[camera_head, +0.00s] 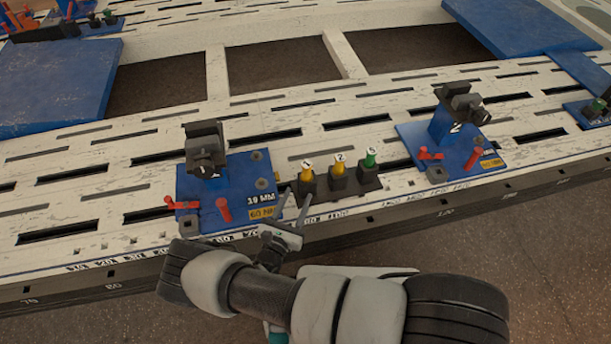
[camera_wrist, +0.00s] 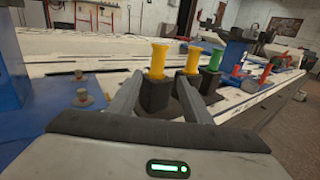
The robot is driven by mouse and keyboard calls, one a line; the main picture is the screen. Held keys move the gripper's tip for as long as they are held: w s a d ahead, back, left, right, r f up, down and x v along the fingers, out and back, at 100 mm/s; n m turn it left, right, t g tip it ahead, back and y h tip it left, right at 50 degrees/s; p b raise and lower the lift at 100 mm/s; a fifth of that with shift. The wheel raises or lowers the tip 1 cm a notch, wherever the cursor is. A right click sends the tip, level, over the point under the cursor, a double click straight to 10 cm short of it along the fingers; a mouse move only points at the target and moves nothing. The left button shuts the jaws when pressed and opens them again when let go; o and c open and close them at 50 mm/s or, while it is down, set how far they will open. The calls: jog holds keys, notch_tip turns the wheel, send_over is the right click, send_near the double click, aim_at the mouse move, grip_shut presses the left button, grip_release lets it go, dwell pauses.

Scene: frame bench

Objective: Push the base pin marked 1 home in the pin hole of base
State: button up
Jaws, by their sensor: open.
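The yellow pin marked 1 (camera_head: 306,172) stands upright in the leftmost black socket of a dark holder (camera_head: 330,192). It also shows in the wrist view (camera_wrist: 158,60). My gripper (camera_head: 293,203) is open, with its fingers apart just in front of this pin. In the wrist view the fingers (camera_wrist: 157,97) lie to either side of its black socket, and I cannot tell whether they touch it. Left of the holder is a blue base (camera_head: 240,172) with a black clamp (camera_head: 205,150), red handles and small round fittings. I cannot tell which fitting is the pin hole.
A yellow pin marked 2 (camera_head: 338,163) and a green pin marked 3 (camera_head: 370,158) stand close on the right in the same holder. A second blue base (camera_head: 480,150) with a clamp is further right. The slotted white bench rail (camera_head: 120,165) is mostly clear at left.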

aim_at(307, 176)
jog(key=b+x, duration=0.1)
jog(key=x, duration=0.7)
jog(key=shift+w+d, duration=0.2)
jog(key=shift+w, duration=0.1)
jog(key=shift+a+r+b+x, duration=0.1)
jog(key=shift+b+x, duration=0.5)
jog(key=shift+x, duration=1)
jog(key=shift+a+r+b+x, duration=0.15)
jog(key=shift+b+x, duration=0.4)
jog(key=shift+x, duration=1.05)
grip_shut()
